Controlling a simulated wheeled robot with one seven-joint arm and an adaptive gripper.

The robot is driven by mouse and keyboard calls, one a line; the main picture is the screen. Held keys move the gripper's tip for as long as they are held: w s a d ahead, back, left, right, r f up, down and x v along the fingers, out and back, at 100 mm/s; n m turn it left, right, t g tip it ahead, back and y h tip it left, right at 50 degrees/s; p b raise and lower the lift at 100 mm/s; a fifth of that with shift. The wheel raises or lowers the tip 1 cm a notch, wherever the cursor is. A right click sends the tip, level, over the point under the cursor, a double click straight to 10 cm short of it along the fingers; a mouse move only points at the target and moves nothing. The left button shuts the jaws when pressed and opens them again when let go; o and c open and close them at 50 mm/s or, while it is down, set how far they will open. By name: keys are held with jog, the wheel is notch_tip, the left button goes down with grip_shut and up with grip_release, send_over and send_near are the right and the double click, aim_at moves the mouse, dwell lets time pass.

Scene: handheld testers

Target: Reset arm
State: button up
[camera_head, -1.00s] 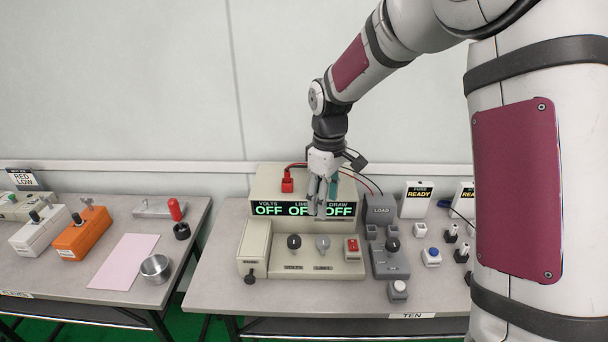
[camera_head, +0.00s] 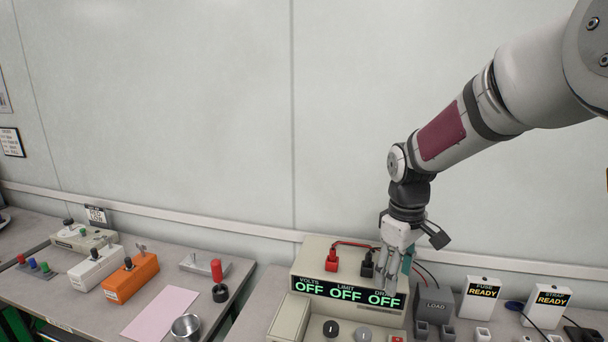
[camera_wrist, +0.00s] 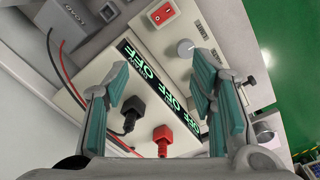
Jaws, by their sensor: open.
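My gripper (camera_head: 396,268) hangs pointing down in front of the display of the beige power supply (camera_head: 312,262), near its right end. In the wrist view my gripper (camera_wrist: 165,105) has its teal-padded fingers spread apart with nothing held between them. The supply's display (camera_wrist: 160,92) reads OFF under VOLTS, LIMIT and DRAW. A red plug (camera_head: 332,260) and a black plug (camera_head: 367,264) stand on top of the supply, and both show beyond the fingers in the wrist view. I cannot tell whether the fingers touch the supply.
The grey LOAD box (camera_head: 435,302) is just right of my gripper, with the FUSE READY sign (camera_head: 480,297) farther right. Cables run behind the gripper. On the left table are an orange tester (camera_head: 130,280), a pink sheet (camera_head: 160,312) and a metal cup (camera_head: 186,327).

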jog(key=s+r+m+t+p, duration=0.2)
jog(key=s+r, duration=0.5)
jog(key=s, duration=0.8)
jog(key=s+r+m+t+p, duration=0.1)
jog(key=s+r+m, duration=0.4)
jog(key=s, duration=1)
notch_tip(320, 180, up, 3)
jog(key=shift+d+f+m+t+p, duration=0.2)
jog(key=shift+m+t+p, duration=0.15)
jog(key=shift+p, duration=0.2)
jog(key=shift+s, duration=0.1)
